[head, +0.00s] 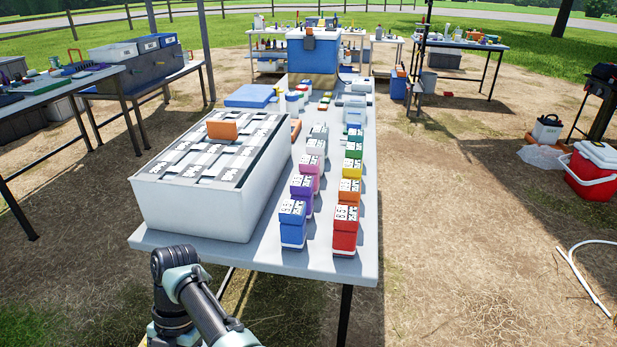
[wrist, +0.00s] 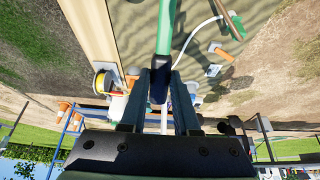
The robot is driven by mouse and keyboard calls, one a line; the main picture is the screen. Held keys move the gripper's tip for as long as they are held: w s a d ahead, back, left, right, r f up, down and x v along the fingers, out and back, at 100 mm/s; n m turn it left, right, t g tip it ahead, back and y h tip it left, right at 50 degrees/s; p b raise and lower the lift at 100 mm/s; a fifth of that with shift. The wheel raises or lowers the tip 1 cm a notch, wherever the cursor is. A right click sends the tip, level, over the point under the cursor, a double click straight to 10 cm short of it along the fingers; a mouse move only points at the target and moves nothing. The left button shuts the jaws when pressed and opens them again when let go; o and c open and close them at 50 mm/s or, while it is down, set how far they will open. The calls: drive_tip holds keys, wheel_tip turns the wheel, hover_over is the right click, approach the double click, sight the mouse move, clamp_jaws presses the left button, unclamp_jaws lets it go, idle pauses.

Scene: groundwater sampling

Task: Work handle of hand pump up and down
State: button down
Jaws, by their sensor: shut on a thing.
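In the wrist view my gripper (wrist: 160,76) is shut on the dark end of a green bar, which I take to be the hand pump's handle (wrist: 168,28). The bar runs from between my fingers to the top edge of the view. A white hose curves beside it on the right. The pump's body is not clearly seen. The head view shows part of my arm at the lower left, but neither my gripper nor the pump.
In the head view a long table (head: 335,262) holds a large white crate (head: 190,215) and rows of coloured boxes. A red cooler (head: 592,176) and a white hose (head: 580,275) lie at the right. Orange cones (wrist: 63,106) show in the wrist view. Bare ground lies right of the table.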

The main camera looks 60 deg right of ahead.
drive_tip(key=shift+s+a+h+p, duration=0.2)
drive_tip(key=shift+h+p, duration=0.1)
drive_tip(key=shift+p, duration=0.3)
wheel_tip(320, 180, down, 6)
drive_tip(key=a+t+h+p, duration=0.2)
drive_tip(key=h+p, duration=0.2)
drive_tip(key=p, duration=0.1)
drive_tip(key=shift+s+a+f, duration=0.2)
drive_tip(key=shift+s, duration=0.2)
drive_tip(key=c, duration=0.6)
unclamp_jaws()
drive_tip(key=shift+o, duration=0.2)
drive_tip(key=shift+r, duration=0.15)
wheel_tip(320, 180, up, 13)
drive_tip(key=p, duration=0.3)
drive_tip(key=shift+p, duration=0.3)
